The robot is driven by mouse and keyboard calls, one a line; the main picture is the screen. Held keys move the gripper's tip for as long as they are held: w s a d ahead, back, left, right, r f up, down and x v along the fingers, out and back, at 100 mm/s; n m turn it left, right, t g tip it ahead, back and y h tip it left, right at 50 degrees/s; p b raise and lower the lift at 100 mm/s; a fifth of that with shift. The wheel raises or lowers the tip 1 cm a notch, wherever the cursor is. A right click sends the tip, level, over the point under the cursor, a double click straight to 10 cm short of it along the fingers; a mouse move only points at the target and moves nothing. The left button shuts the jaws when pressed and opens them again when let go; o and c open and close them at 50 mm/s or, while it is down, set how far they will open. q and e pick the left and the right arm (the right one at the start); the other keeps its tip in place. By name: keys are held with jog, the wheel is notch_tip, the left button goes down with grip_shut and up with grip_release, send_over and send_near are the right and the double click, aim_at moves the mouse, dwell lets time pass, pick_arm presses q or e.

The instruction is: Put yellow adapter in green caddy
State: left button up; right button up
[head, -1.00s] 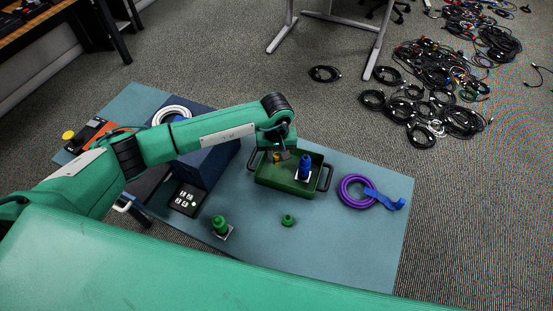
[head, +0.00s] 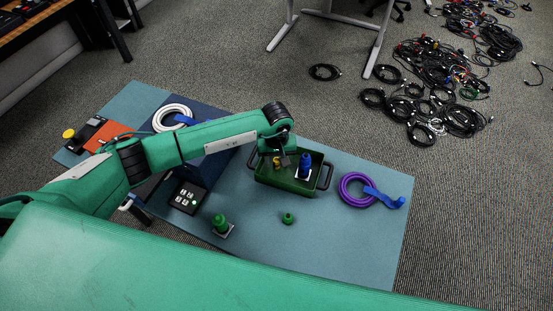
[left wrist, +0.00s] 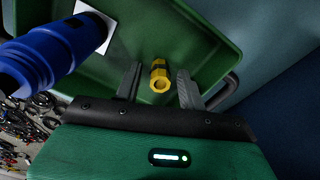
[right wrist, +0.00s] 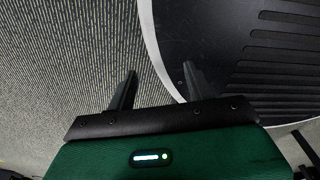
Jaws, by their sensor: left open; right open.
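The green caddy (head: 309,187) stands on the table with dark handles at its ends. The yellow adapter (head: 277,163) is inside the caddy, near its left end. In the left wrist view the yellow adapter (left wrist: 159,76) lies between and beyond the two fingertips, not gripped. My left gripper (head: 284,160) is open over the caddy's left part; its fingers also show in the left wrist view (left wrist: 160,84). A blue connector (head: 305,164) on a white square stands inside the caddy, to the right. My right gripper (right wrist: 158,84) is open and empty, away from the table.
A purple coil with a blue strap (head: 352,199) lies right of the caddy. A green connector on a white square (head: 221,226) and a small green piece (head: 288,218) are in front. A dark blue box (head: 209,172) stands left. Cables litter the floor (head: 440,95).

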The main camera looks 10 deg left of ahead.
aim_at(276, 159)
pick_arm(q)
jog(key=shift+r, duration=0.3)
notch_tip(276, 159, up, 5)
jog(key=shift+f+b, duration=0.1)
jog(key=shift+b, duration=0.55)
notch_tip(276, 159, up, 7)
jog(key=b, duration=0.1)
pick_arm(e)
jog(key=shift+w+d+f, duration=0.1)
jog(key=shift+w+f, duration=0.2)
jog(key=shift+w, duration=0.25)
jog(key=shift+w+f, duration=0.3)
jog(key=shift+w, duration=0.25)
